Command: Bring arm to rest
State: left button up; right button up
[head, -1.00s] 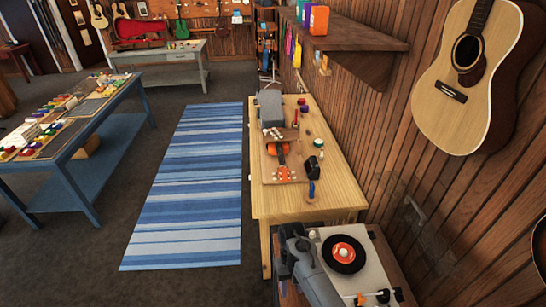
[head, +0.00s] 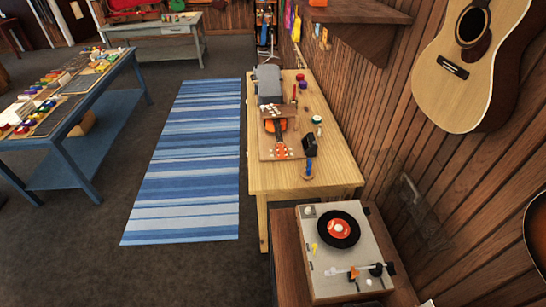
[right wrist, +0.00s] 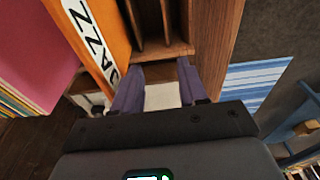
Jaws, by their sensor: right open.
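My right gripper (right wrist: 158,88) shows in the right wrist view with its two purple-grey fingers apart. Nothing is between them that I can see as held. It is close to an orange divider (right wrist: 100,35) with "JAZZ" lettering and to a brown wooden compartment (right wrist: 165,25). A pale surface shows between the fingers. Neither of my arms shows in the head view, and my left gripper is out of sight.
A turntable (head: 318,265) with a black record (head: 338,229) stands on a wooden cabinet at the bottom right. A striped rug (head: 190,160) lies on open floor to the left.

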jog(key=s+d+r+t, duration=0.1)
jog(key=s+r+t, duration=0.1)
jog(key=s+r, duration=0.65)
notch_tip(320, 180, up, 13)
jog(key=p, duration=1.2)
jog(key=shift+s+d+n, duration=0.2)
jog(key=shift+s+n, duration=0.1)
jog(key=shift+s, duration=0.15)
